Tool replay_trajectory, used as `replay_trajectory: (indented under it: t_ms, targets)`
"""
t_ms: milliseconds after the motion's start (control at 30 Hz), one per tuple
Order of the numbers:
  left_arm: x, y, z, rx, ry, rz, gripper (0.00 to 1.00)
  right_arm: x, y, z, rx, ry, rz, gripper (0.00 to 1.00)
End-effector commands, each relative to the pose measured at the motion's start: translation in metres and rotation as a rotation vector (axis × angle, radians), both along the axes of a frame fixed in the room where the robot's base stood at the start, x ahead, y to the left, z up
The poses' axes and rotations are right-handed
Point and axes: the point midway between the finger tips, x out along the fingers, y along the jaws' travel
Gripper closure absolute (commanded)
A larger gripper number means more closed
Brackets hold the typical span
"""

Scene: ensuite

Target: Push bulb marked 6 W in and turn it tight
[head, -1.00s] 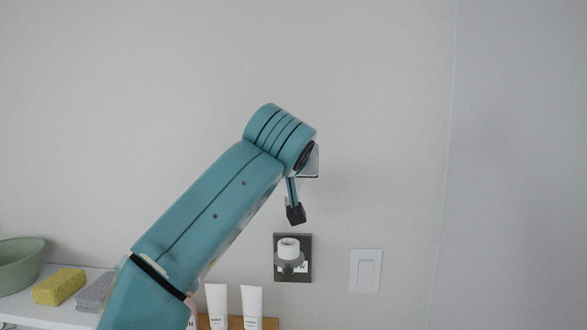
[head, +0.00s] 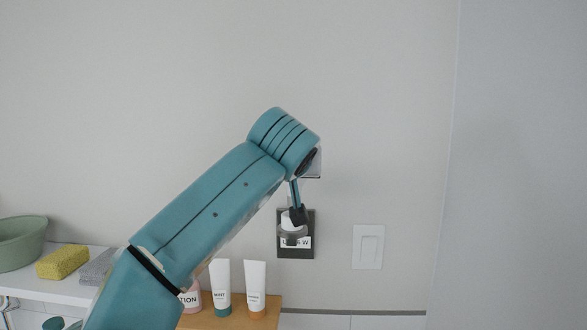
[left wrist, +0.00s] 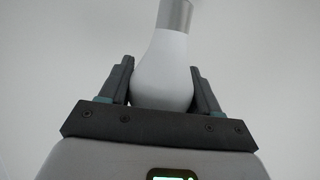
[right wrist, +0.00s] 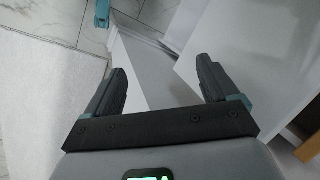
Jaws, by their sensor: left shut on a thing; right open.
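A dark wall plate (head: 284,252) carries a grey lamp holder (head: 293,235) and a label; only its end, "W", reads clearly. My left gripper (head: 297,214) is over the holder from above, at the white bulb (head: 286,220), which is partly hidden behind the fingers. In the left wrist view the bulb (left wrist: 163,75) sits between both fingers, which are shut on its rounded end. Its neck runs away into a grey cylinder (left wrist: 175,14); I cannot tell whether this is cap or holder. My right gripper (right wrist: 162,80) is open and empty, away from the wall plate.
A white switch (head: 368,247) is on the wall right of the plate. Below stand white tubes (head: 255,288) on a wooden board (head: 230,318). A yellow sponge (head: 63,262) and green bowl (head: 20,243) sit at the left.

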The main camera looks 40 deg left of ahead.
Motion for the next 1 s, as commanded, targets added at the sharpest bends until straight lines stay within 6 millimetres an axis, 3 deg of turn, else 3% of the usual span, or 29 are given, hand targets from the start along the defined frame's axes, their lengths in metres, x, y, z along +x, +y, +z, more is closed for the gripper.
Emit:
replay_trajectory:
  t_ms: [1000]
  targets:
    - [-0.0016, 0.0026, 0.0007, 0.0, -0.001, 0.0, 0.67, -0.0001, 0.0, 0.009, 0.0, 0.0, 0.0, 0.12]
